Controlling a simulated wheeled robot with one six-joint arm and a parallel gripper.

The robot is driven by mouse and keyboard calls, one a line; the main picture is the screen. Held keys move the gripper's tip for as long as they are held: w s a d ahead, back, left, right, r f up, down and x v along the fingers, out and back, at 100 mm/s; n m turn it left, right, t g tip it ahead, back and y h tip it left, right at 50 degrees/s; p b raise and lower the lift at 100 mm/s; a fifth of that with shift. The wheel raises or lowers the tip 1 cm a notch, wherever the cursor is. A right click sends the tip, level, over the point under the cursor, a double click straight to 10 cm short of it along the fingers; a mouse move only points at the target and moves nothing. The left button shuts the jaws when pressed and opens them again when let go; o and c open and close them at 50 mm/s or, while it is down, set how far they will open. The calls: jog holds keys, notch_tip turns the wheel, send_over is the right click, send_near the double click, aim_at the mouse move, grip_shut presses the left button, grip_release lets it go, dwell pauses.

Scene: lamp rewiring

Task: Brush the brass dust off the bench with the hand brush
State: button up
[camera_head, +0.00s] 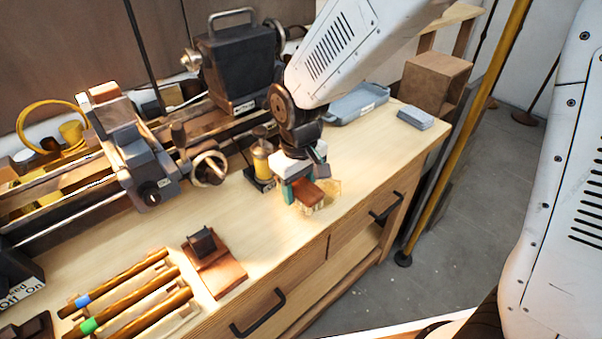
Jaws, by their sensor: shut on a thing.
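My gripper (298,185) is low over the right part of the wooden bench (225,205), near its front edge. It is shut on the hand brush (309,194), a reddish-brown block with pale bristles at the bench top. The gripper fingers hide part of the brush. A yellowish patch that looks like brass dust (331,187) lies on the bench just right of the brush. I cannot tell exactly how far the bristles press on the bench.
A lathe (135,160) runs along the back left. Brass rods (135,295) and a small block on a wooden base (214,268) lie at the front left. A blue-grey tray (358,102) and a small blue-grey box (415,118) sit at the right. A yellow pole (462,130) stands beyond the bench.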

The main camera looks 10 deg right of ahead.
jog(key=shift+r, duration=2.4)
